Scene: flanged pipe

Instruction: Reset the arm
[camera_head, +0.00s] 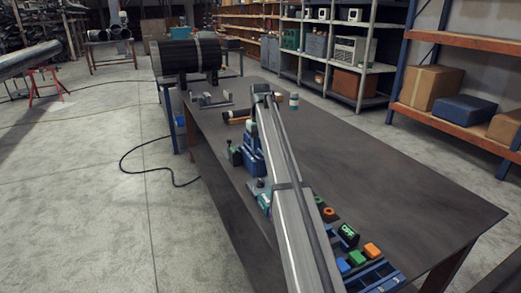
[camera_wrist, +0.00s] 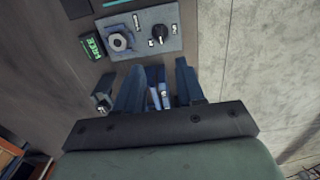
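My arm (camera_head: 285,185) stretches from the bottom of the head view up over the table (camera_head: 400,170). My gripper (camera_wrist: 158,90) shows in the wrist view with its two dark fingers apart. Blue and white items (camera_wrist: 160,92) show between the fingers; they look lower down, but the exact distance is unclear. In the head view I cannot make out the fingers. The dark flanged pipe (camera_head: 175,57) lies at the far left end of the table, away from my arm.
Blue blocks (camera_head: 252,155) stand left of my arm. Coloured blocks and a lit green display (camera_head: 348,235) sit by the near edge. In the wrist view, a grey panel (camera_wrist: 145,35) carries a dial and knob. The table's right half is clear. Shelves (camera_head: 340,50) stand behind.

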